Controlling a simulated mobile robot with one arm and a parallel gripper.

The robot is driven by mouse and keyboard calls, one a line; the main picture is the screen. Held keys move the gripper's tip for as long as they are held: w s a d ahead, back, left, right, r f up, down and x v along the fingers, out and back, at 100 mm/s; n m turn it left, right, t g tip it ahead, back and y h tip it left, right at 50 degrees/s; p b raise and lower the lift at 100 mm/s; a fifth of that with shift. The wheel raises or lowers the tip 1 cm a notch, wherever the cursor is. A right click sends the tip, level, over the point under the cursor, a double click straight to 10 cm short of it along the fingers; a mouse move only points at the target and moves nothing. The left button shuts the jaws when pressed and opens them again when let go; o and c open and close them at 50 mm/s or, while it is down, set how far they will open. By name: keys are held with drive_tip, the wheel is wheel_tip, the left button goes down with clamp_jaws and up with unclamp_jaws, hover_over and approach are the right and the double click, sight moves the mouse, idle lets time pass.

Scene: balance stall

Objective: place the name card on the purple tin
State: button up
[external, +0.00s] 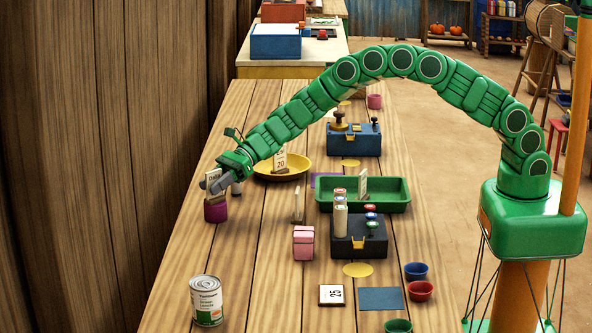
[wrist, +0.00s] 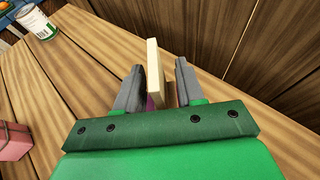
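The name card (external: 212,181), cream with dark lettering, stands upright at the top of the purple tin (external: 215,212) near the table's left edge; it appears to rest on it. My gripper (external: 211,186) is around the card. In the wrist view the card (wrist: 155,74) is edge-on between the two grey fingers of my gripper (wrist: 159,82). A gap shows at the right finger and a narrower one at the left, so the gripper looks open. A bit of the purple tin (wrist: 150,102) shows below the card; my gripper hides the rest.
A food can (external: 206,300) stands at the table's front left. A pink box (external: 303,243), a black case (external: 348,246), a green tray (external: 383,205) and a yellow plate (external: 266,172) stand to the right. A wooden wall (external: 100,150) runs close on the left.

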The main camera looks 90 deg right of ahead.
drive_tip(key=shift+r, duration=0.15)
drive_tip(key=shift+s+d+r, duration=0.1)
drive_tip(key=shift+s+d, duration=0.05)
drive_tip(key=shift+d, duration=0.05)
drive_tip(key=v, duration=1.1)
drive_tip(key=shift+s, duration=0.2)
